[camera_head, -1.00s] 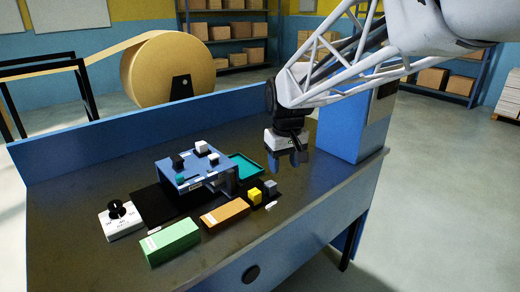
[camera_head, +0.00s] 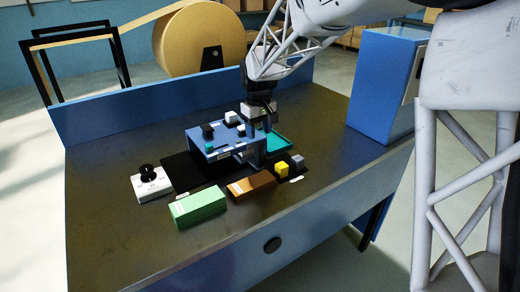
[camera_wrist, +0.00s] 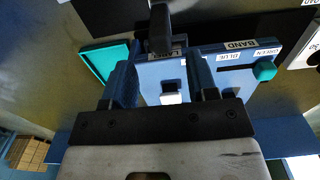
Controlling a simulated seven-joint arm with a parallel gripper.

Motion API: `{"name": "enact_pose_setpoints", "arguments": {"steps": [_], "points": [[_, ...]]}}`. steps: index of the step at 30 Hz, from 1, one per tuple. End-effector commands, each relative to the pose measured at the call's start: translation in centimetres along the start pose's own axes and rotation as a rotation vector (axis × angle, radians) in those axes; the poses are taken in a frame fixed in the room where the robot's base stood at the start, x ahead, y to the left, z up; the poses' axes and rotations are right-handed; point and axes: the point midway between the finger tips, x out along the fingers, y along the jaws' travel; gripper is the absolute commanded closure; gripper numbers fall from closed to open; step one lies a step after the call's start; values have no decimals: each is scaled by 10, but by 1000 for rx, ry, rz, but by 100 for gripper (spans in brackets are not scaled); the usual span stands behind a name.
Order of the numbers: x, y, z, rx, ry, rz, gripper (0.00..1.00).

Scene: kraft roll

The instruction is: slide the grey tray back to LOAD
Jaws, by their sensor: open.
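I cannot pick out a clearly grey tray. A dark flat slab (camera_head: 182,172) lies at the left side of the blue machine (camera_head: 208,149), and no LOAD label is readable. The machine carries black and white knobs on its top. My gripper (camera_head: 258,126) is over the machine's right end. In the wrist view my gripper (camera_wrist: 162,82) is open, its two fingers apart over the machine's blue top (camera_wrist: 225,82). A small white knob (camera_wrist: 170,94) shows between the fingers, and I cannot tell whether they touch it. A dark post (camera_wrist: 160,28) stands just beyond.
A teal-floored bin (camera_head: 279,143) adjoins the machine's right side. A white box with a black knob (camera_head: 151,184), a green block (camera_head: 198,207), a brown block (camera_head: 251,184), a yellow cube (camera_head: 281,169) and a grey cube (camera_head: 297,161) lie around it. A blue cabinet (camera_head: 385,85) stands right.

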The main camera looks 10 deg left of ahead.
Motion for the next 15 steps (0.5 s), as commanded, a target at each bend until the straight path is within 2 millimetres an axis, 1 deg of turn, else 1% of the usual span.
{"name": "enact_pose_setpoints", "arguments": {"steps": [10,15], "points": [[1,0,0,1,-1,0,47],[9,0,1,1,-2,-1,47]]}}
